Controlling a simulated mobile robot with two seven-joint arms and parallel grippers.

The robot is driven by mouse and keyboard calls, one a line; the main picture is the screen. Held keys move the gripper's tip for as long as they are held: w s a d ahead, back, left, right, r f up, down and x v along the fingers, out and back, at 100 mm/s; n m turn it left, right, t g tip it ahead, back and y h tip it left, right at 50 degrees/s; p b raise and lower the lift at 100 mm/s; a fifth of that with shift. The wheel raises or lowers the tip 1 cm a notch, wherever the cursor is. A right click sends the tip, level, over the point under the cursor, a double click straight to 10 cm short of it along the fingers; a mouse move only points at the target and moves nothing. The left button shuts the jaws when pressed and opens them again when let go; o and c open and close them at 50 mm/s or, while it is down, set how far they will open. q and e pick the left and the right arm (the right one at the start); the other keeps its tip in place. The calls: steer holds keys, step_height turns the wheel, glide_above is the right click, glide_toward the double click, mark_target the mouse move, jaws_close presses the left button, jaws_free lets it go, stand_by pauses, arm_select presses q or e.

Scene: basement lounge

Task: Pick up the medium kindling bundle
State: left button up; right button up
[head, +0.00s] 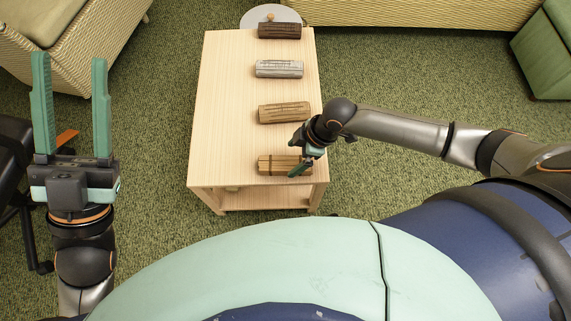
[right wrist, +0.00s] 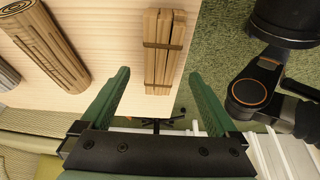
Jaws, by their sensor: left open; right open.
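A light brown kindling bundle with dark bands (head: 272,165) lies at the near end of the wooden table; it also shows in the right wrist view (right wrist: 165,50). It is the only banded bundle of sticks I see. My right gripper (head: 302,165) is over the bundle's right end in the head view and partly hides it. In the right wrist view my right gripper (right wrist: 159,73) is open and empty, with the bundle's near end between the fingertip lines; I see no contact. My left gripper (head: 71,60) is open and empty, off the table at the left.
The wooden table (head: 222,110) also holds a brown log-like piece (head: 284,112), a grey one (head: 279,69) and a dark brown one (head: 280,31) in a row along its right side. Its left half is clear. Wicker seats (head: 80,45) stand behind.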

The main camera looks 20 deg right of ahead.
mark_target(286, 163)
steer(key=shift+f, duration=0.15)
steer(key=shift+a+f, duration=0.15)
steer(key=shift+f, duration=0.05)
steer(key=b+x, duration=0.2)
steer(key=x, duration=0.2)
steer(key=shift+w+a+f+b, duration=0.1)
steer(key=shift+a+f+b, duration=0.2)
steer(key=shift+b, duration=0.1)
arm_select(q)
steer(key=shift+s+d+f+h, duration=0.1)
steer(key=shift+s+f+h, duration=0.15)
steer(key=shift+f, duration=0.2)
steer(key=shift+s+d+f+h, duration=0.15)
steer(key=shift+f+h, duration=0.1)
steer(key=shift+f, duration=0.15)
steer(key=shift+a, duration=0.1)
arm_select(e)
steer(key=shift+r, duration=0.1)
steer(key=shift+c, duration=0.2)
jaws_close()
